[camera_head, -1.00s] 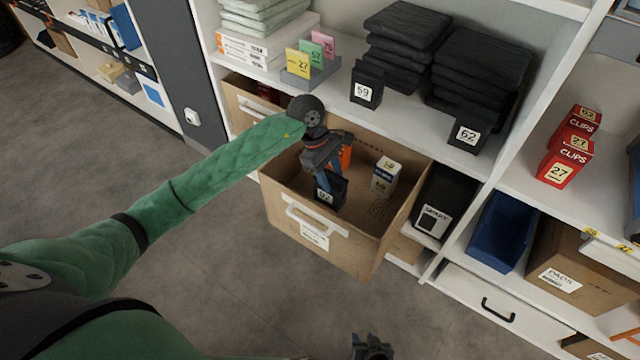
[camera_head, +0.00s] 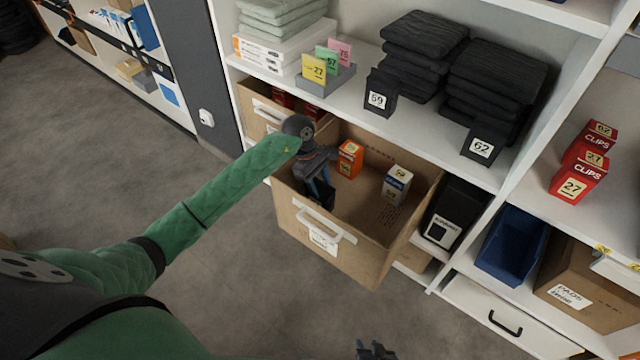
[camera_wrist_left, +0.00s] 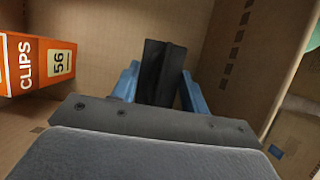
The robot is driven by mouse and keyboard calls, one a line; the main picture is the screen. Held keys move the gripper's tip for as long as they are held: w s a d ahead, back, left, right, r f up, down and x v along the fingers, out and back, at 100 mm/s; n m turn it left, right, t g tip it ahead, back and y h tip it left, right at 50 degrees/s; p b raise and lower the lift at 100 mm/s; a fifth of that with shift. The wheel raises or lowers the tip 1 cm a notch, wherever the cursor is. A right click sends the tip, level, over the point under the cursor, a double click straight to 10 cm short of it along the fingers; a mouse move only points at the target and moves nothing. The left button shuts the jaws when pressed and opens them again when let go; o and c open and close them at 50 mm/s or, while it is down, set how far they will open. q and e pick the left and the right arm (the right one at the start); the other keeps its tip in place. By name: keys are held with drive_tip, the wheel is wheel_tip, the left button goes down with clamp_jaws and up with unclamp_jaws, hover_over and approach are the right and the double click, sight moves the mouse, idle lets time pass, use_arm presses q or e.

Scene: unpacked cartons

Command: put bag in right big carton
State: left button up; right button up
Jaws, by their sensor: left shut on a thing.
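A small black bag (camera_head: 321,196) is held inside the big open carton (camera_head: 387,262), near its left front corner. My left gripper (camera_head: 318,184) reaches down into this carton and is shut on the bag. In the left wrist view, the bag (camera_wrist_left: 161,65) stands between the two blue fingers, with carton walls around it. I cannot tell whether the bag touches the carton floor. My right gripper (camera_head: 375,350) shows only partly at the bottom edge, away from the shelf.
In the carton are an orange clips box (camera_head: 349,160) and a white box (camera_head: 396,186). Another carton (camera_head: 262,118) is at its left. Black bags (camera_head: 380,93) (camera_head: 483,145) stand on the shelf above. A blue bin (camera_head: 511,245) is at the right.

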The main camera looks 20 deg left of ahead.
use_arm(q)
drive_tip(key=shift+f, duration=0.2)
drive_tip(key=o, duration=1.3)
drive_tip(key=shift+r, duration=0.1)
drive_tip(key=shift+r, duration=0.15)
drive_tip(key=v, duration=1.2)
drive_tip(key=shift+d+b, duration=0.1)
drive_tip(key=shift+b, duration=0.25)
